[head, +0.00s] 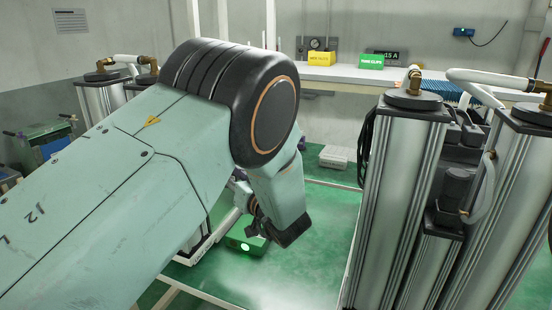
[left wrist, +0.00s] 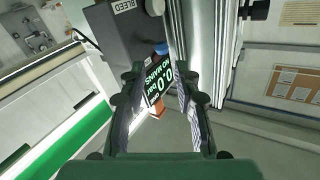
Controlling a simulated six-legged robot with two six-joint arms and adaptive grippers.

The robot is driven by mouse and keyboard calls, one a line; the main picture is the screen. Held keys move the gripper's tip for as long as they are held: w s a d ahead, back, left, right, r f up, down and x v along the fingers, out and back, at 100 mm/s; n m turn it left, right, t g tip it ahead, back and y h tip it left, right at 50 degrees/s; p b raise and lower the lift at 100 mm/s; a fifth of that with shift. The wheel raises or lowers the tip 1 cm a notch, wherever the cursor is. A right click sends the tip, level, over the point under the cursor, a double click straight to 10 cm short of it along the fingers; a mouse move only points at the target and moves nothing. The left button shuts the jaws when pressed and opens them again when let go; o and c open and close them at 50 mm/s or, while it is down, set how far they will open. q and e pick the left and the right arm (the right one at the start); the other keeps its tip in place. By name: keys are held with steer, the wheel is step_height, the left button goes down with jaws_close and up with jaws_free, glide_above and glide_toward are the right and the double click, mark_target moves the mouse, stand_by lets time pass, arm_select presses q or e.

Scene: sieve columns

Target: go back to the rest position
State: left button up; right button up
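My left arm crosses the head view from the left, with its dark elbow joint in the middle and a link bending down below it. The wrist end hangs over the green floor, and the gripper is not clear there. In the left wrist view my left gripper (left wrist: 157,76) has its two fingers spread apart with nothing held between them. A dark display with green digits (left wrist: 158,84) shows behind the gap, seemingly beyond the fingertips; I cannot tell how far. My right gripper is in neither view.
Tall silver columns (head: 400,190) with white hoses stand at the right, close to my left arm's wrist side. More columns (head: 103,98) stand at the left behind my arm. A white bench (head: 345,73) runs along the back. The green floor (head: 320,235) between is partly free.

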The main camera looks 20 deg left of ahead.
arm_select(q)
steer(key=s+d+f+m+h+b, duration=0.1)
steer(key=s+f+m+h, duration=0.2)
steer(key=f, duration=0.5)
steer(key=s+d+f+m+g+h+b, duration=0.15)
steer(key=s+f+h, duration=0.25)
steer(key=f, duration=0.5)
steer(key=s+d+f+m+h+b, duration=0.2)
steer(key=s+f+h, duration=0.15)
steer(key=f, duration=0.45)
steer(key=s+d+f+g+h+b, duration=0.1)
steer(key=s+f+g+b, duration=0.2)
steer(key=s+f, duration=0.3)
steer(key=s+d+f+m+g+h+b, duration=0.1)
steer(key=s+f+g+b, duration=0.2)
steer(key=s+f, duration=0.4)
steer(key=s+d+f+g+h+b, duration=0.1)
steer(key=s+f, duration=0.5)
steer(key=s, duration=1.5)
steer(key=shift+f+g+h+b, duration=0.4)
steer(key=shift+g+h+b, duration=0.15)
steer(key=shift+g+b, duration=0.55)
